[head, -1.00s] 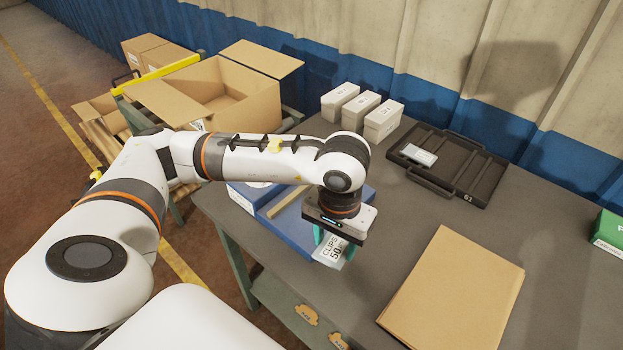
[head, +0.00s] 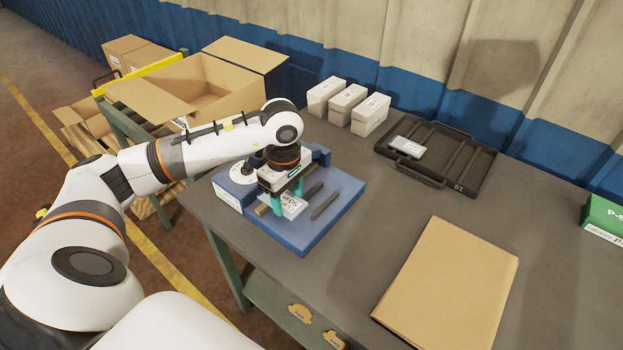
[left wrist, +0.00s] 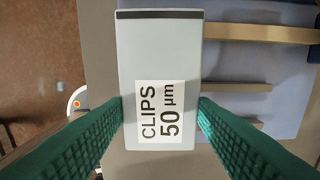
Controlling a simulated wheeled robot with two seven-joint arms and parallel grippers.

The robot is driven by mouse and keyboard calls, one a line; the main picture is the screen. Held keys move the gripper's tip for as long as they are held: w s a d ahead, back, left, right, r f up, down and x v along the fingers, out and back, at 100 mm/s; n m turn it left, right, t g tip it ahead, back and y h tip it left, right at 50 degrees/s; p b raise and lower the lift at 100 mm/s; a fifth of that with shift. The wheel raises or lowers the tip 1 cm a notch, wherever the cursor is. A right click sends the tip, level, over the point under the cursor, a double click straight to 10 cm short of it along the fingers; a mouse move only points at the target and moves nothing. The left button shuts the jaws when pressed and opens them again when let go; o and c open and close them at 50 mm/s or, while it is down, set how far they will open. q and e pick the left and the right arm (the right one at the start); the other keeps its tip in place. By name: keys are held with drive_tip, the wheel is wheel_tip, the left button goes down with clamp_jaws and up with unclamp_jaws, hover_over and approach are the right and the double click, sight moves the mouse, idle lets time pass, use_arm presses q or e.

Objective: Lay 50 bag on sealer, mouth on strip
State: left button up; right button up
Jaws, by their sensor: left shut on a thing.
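The 50 bag (head: 293,208) is a pale flat packet, labelled "CLIPS 50 µm" in the left wrist view (left wrist: 152,60), with a dark band along its far end. My left gripper (head: 287,202) is shut on it, green fingers on both sides. The bag is over the blue sealer (head: 335,222); I cannot tell whether it touches. The sealer also shows in the left wrist view (left wrist: 240,65), with tan bars to the right of the bag. A dark bar (head: 330,203) lies right of the bag in the head view. My right gripper is not in view.
A black tray (head: 468,180) with a pale packet (head: 408,147) lies at the back. Several white boxes (head: 348,104) stand near the wall. A tan folder (head: 447,285) lies in front, a green box (head: 604,217) at right. Open cartons (head: 205,85) stand left of the table.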

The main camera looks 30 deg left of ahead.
use_arm(q)
drive_tip(key=w, duration=0.2)
drive_tip(key=w+p, duration=0.1)
drive_tip(key=w, duration=0.5)
drive_tip(key=shift+w+d+p, duration=0.1)
drive_tip(key=shift+d+p, duration=0.25)
wheel_tip(320, 180, down, 3)
drive_tip(key=shift+f+p, duration=0.1)
drive_tip(key=shift+p, duration=0.6)
drive_tip(key=shift+f, duration=0.3)
drive_tip(key=o, duration=1)
drive_tip(key=shift+o, duration=0.2)
drive_tip(key=shift+r, duration=0.4)
wheel_tip(320, 180, up, 12)
drive_tip(key=b, duration=0.2)
drive_tip(key=shift+f+b, duration=0.25)
drive_tip(key=shift+b, duration=0.15)
